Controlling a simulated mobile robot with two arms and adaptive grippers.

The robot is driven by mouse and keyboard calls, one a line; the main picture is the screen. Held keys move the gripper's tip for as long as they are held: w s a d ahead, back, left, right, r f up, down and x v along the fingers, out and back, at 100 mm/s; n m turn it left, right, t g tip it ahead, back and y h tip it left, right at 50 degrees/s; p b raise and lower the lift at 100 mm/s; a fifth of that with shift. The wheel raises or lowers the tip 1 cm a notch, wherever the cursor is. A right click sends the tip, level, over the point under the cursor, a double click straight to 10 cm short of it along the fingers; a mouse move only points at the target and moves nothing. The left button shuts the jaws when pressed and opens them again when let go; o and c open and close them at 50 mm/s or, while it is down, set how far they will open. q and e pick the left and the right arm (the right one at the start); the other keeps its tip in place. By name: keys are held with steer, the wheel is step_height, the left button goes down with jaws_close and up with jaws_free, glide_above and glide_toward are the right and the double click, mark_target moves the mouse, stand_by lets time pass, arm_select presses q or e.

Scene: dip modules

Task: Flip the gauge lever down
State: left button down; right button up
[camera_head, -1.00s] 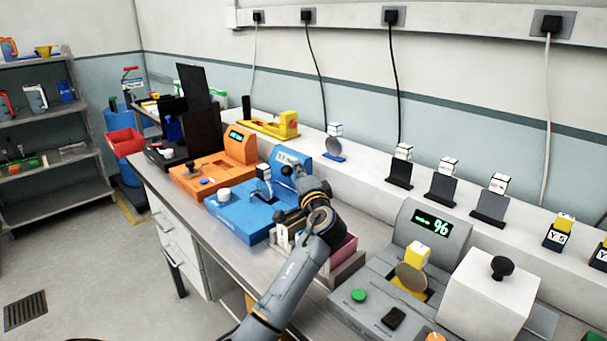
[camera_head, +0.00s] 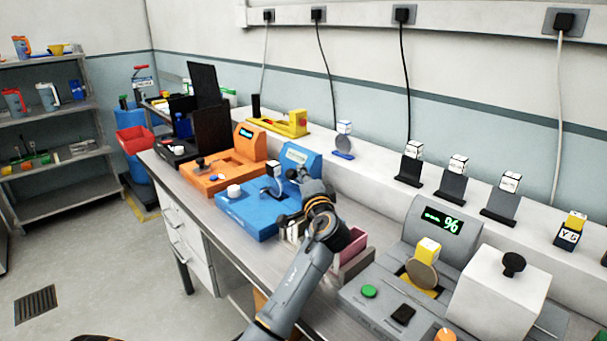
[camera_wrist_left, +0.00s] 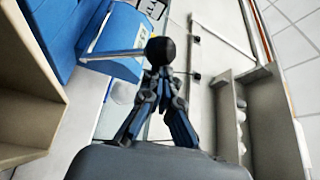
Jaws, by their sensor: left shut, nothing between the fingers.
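The blue gauge station (camera_head: 246,212) stands on the bench, with a raised display box (camera_head: 300,158) at its back and a module on a small stand (camera_head: 273,180) in its middle. A black ball knob (camera_head: 291,173) shows at its right side. In the left wrist view the black knob (camera_wrist_left: 161,50) sits on a pale rod (camera_wrist_left: 112,55) running left toward the blue body. My left gripper (camera_wrist_left: 160,76) is shut and empty, its fingertips right at the knob; I cannot tell whether they touch. In the head view my left gripper (camera_head: 299,184) is partly hidden by my wrist. My right gripper is out of view.
An orange station (camera_head: 215,178) stands left of the blue one. A grey station (camera_head: 385,312) with a green display and a white box (camera_head: 500,290) stand to the right. A pink bin (camera_head: 352,246) is close beside my wrist. Modules on stands line the back ledge.

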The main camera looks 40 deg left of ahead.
arm_select(q)
steer(key=shift+s+f, duration=0.1)
steer(key=shift+f, duration=0.05)
steer(key=v, duration=1.2)
steer(key=shift+r, duration=0.25)
